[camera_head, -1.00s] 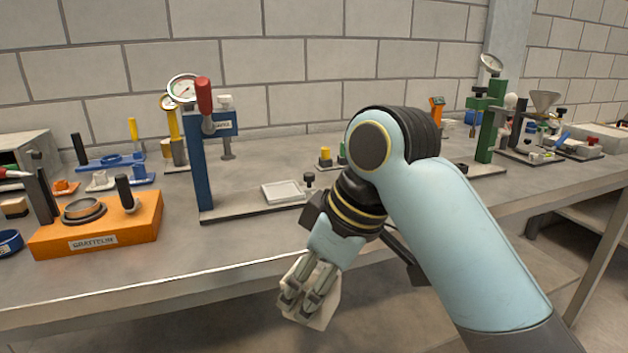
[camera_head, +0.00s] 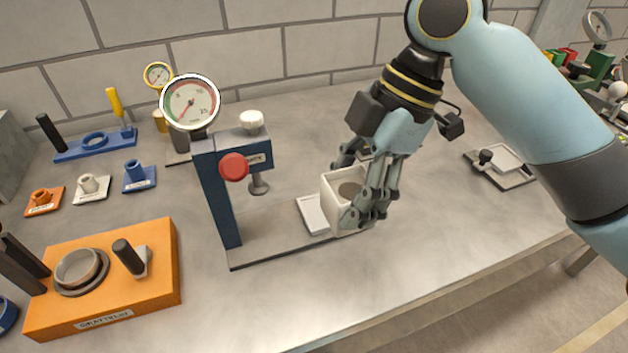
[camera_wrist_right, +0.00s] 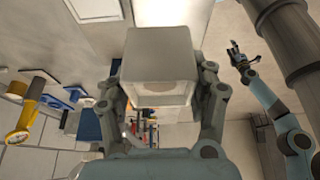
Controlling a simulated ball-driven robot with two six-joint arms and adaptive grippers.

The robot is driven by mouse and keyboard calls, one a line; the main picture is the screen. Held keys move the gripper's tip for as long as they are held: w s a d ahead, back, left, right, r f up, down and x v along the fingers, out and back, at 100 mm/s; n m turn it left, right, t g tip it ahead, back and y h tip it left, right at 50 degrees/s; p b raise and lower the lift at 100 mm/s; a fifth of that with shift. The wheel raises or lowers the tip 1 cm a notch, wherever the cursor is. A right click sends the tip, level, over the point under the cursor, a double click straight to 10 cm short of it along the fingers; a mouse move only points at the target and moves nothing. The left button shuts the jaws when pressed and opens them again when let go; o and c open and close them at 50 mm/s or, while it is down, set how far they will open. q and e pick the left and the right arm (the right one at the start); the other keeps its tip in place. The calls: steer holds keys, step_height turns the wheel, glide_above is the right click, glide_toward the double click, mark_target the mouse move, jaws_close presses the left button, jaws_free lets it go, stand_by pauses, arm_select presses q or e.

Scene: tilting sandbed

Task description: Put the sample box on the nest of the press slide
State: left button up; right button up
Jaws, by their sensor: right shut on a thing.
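The white sample box (camera_head: 341,197) is held in my right gripper (camera_head: 366,205), whose fingers are closed on it. It is above the right end of the press base, its open top showing. The pale nest plate (camera_head: 312,214) of the press slide lies just left of the box and is partly hidden by it. I cannot tell whether the box touches the plate. In the right wrist view the box (camera_wrist_right: 157,60) sits between both fingers. My left gripper (camera_wrist_right: 239,56) shows small and far off there; its jaws are unclear.
The blue press (camera_head: 216,195) with red knob and dial gauge (camera_head: 190,103) stands left of the box. An orange fixture (camera_head: 150,265) is at the front left. Another small plate (camera_head: 500,160) lies at right. The table front is clear.

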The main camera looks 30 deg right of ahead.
mark_target(333, 179)
steer(key=w+f, duration=0.1)
steer(key=w, duration=0.1)
steer(key=w+d+f, duration=0.1)
steer(key=w, duration=0.1)
steer(key=w+d+f, duration=0.1)
steer(key=w, duration=0.1)
steer(key=shift+w+f, duration=0.1)
steer(key=shift+f, duration=0.25)
steer(key=w+f, duration=0.1)
steer(key=w+d+f, duration=0.1)
steer(key=w, duration=0.1)
steer(key=shift+w+d+f+p, duration=0.1)
steer(key=shift+w+f+p, duration=0.05)
steer(key=shift+w+p, duration=0.15)
steer(key=shift+f, duration=0.25)
step_height(333, 179, down, 3)
steer(key=shift+f+p, duration=0.2)
steer(key=shift+p, duration=0.1)
arm_select(q)
steer(key=shift+s+d+r, duration=0.15)
steer(key=shift+s+r, duration=0.25)
steer(key=shift+r, duration=0.2)
arm_select(e)
steer(key=shift+f, duration=0.2)
steer(key=o, duration=1.4)
steer(key=shift+s, duration=0.1)
